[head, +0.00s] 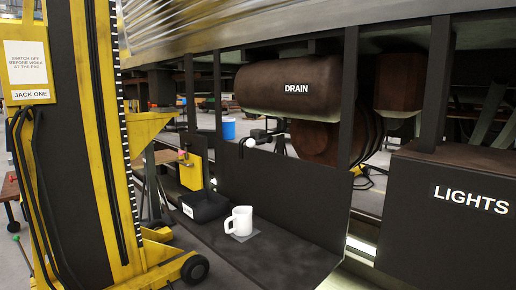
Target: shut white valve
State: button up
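A brown cylindrical tank (292,87) marked DRAIN hangs under the railcar in the middle of the view. Below its left part, a small white round knob or lever end (249,143) shows above the dark panel; it looks like the white valve's handle. Dark fittings beside it are too small to make out, and I cannot tell whether the valve is open or shut. A white jug (240,221) stands upright on a small grey pad on the black shelf below. My gripper is not in view.
A yellow jack column (105,120) marked JACK ONE fills the left side, with a wheel (195,269) at its base. A dark box (450,215) marked LIGHTS stands at right. Dark uprights (348,95) flank the tank. A black tray (205,206) sits left of the jug.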

aim_at(250, 143)
jog(key=i+l, duration=0.1)
jog(key=i, duration=0.35)
jog(key=i+l+u, duration=0.1)
jog(key=i, duration=0.35)
jog(key=i+l, duration=0.15)
jog(key=i, duration=0.35)
jog(key=i+l+u, duration=0.15)
jog(key=i, duration=0.3)
jog(key=i+l, duration=0.2)
jog(key=i, duration=0.25)
